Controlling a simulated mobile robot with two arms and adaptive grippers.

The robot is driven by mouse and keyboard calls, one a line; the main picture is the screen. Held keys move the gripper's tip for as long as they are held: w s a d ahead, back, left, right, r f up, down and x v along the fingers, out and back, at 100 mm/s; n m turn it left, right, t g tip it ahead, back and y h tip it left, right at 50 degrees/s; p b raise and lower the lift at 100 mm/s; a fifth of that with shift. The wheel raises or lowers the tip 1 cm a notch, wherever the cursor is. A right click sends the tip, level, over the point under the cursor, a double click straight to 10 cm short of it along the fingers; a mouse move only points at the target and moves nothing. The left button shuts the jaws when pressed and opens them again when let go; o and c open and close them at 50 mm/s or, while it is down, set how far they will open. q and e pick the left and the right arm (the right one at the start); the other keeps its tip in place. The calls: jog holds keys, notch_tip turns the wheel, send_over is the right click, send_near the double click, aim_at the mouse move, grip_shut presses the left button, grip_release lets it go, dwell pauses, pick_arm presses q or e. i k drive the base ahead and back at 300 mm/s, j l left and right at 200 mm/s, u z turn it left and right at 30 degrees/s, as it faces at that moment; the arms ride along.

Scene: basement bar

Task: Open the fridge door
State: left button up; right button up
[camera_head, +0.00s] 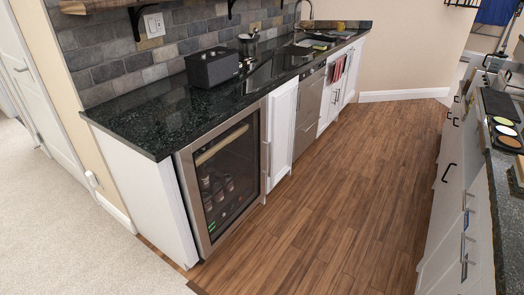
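The fridge (225,177) is a small under-counter unit with a glass door and a stainless frame. It stands at the near end of the left counter, between a white end panel and white cabinets. Its door looks shut. A vertical handle shows at the right side of the door (265,158). Dark bottles or cans are visible behind the glass. Neither of my grippers is in view.
A dark stone counter (150,118) runs above the fridge, with a black box (212,68) on it. Wood floor (330,180) in front of the fridge is clear. A second counter with white cabinets (445,200) stands at the right. Carpet (60,225) lies at the left.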

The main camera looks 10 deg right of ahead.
aim_at(184, 159)
jog(key=i+l, duration=0.2)
jog(key=i, duration=0.35)
jog(key=i+l, duration=0.25)
jog(key=i, duration=0.25)
jog(key=i+l+z, duration=0.1)
jog(key=i, duration=0.45)
jog(key=l, duration=0.1)
